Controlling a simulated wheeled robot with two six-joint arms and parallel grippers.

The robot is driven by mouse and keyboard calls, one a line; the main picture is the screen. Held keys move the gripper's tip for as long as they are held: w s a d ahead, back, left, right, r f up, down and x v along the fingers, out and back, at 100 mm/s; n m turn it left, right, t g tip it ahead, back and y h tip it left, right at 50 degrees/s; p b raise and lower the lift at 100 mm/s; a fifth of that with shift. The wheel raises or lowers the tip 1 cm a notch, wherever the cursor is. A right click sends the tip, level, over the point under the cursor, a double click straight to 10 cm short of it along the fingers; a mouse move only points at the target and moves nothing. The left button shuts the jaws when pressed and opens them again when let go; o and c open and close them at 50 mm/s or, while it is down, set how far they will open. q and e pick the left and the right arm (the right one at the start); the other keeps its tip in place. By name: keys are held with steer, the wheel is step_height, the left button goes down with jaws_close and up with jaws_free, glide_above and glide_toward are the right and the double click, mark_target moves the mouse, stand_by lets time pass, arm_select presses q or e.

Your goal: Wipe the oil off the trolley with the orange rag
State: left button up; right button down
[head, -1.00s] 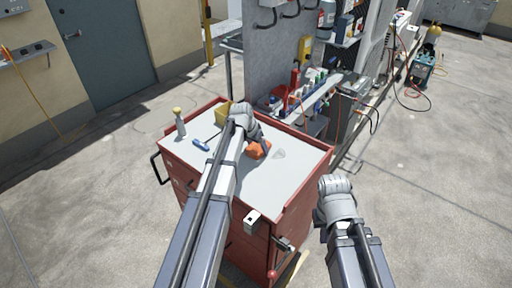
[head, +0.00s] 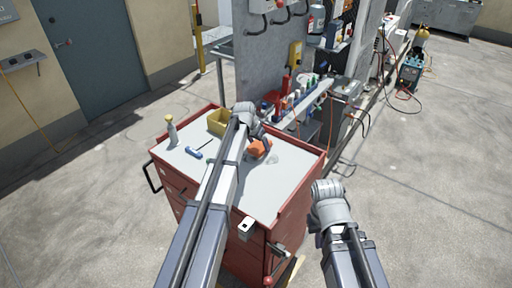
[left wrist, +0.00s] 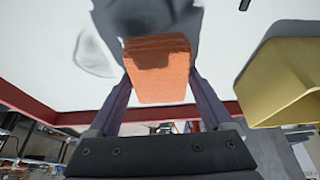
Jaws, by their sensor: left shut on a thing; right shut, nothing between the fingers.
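The red trolley (head: 300,205) has a pale grey top. My left gripper (head: 259,140) is over its right part, shut on the orange rag (head: 261,149). In the left wrist view the folded rag (left wrist: 158,75) sits between both fingers. I cannot tell whether it touches the top. A faint grey oil smear (head: 272,159) lies just beside the rag, in front and to the right; the smear (left wrist: 93,55) shows left of the rag in the left wrist view. My right gripper (head: 325,190) is off the trolley's right side, empty; its fingers are hard to make out.
A grey panel with a cluttered shelf (head: 300,100) rises behind the trolley. The concrete floor to the right is open.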

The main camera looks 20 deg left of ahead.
arm_select(q)
steer(key=shift+w+d, duration=0.25)
steer(key=shift+w, duration=0.5)
steer(key=shift+r, duration=0.1)
step_height(320, 180, up, 6)
steer(key=p, duration=0.6)
step_height(320, 180, up, 3)
steer(key=p, duration=0.3)
steer(key=shift+s, duration=0.1)
